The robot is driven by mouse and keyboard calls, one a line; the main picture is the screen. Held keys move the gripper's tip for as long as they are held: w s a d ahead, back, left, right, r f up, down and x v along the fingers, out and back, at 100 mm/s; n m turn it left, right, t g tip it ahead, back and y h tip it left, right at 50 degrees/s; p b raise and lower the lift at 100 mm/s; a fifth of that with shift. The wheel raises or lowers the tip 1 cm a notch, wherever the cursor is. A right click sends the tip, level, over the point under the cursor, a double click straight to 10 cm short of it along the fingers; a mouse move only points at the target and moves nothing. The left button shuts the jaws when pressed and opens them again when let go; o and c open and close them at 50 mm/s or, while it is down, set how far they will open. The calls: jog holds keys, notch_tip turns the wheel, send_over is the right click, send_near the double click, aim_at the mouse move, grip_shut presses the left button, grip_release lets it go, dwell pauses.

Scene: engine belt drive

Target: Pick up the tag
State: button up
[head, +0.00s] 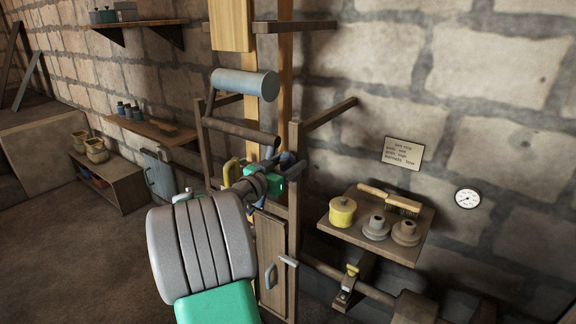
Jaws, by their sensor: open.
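My arm rises from the bottom centre, and its wrist ends at a wooden frame left of the shelf. My gripper (286,163) is at the end of it, small and partly hidden by my own wrist; it is open and nothing shows held in it. I cannot make out a loose tag for certain. A pale card with lines of writing (403,153) is flat on the stone wall, above the small shelf and well to the right of my gripper. A small yellow piece (352,271) sits on a metal fitting below the shelf; I cannot tell what it is.
A round gauge (467,198) is on the wall. A blue-grey roller (245,84) is on the frame above my gripper. Open floor lies at left.

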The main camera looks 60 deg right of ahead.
jog(key=c, duration=1.1)
